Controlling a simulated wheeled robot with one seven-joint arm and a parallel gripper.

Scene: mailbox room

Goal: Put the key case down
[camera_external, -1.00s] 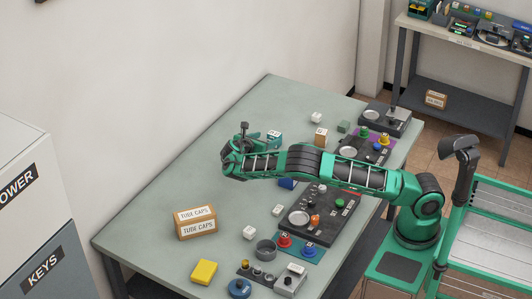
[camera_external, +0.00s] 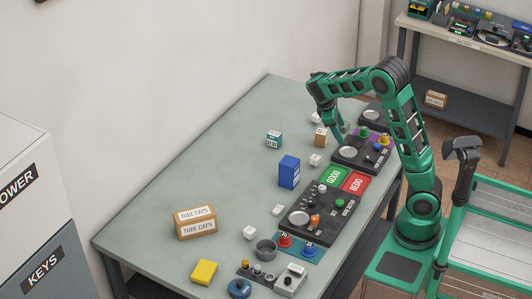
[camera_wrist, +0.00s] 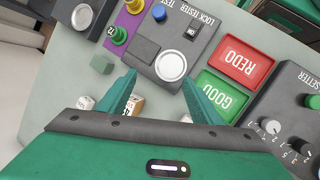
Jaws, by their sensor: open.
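A blue upright box (camera_external: 289,172) stands on the table left of the green GOOD tray. No label names the key case, so I cannot tell for sure that this box is it. My gripper (camera_external: 340,137) is over the far part of the table, beside the lock tester (camera_external: 362,152). In the wrist view my gripper (camera_wrist: 158,78) has its fingers apart with nothing held between them. The tester's round pad (camera_wrist: 171,66) and a tan block (camera_wrist: 137,105) show beyond the fingers. The blue box is out of the wrist view.
The GOOD tray (camera_external: 335,176) and red REDO tray (camera_external: 356,182) lie between the tester and the black setter panel (camera_external: 322,217). The table's left middle is clear.

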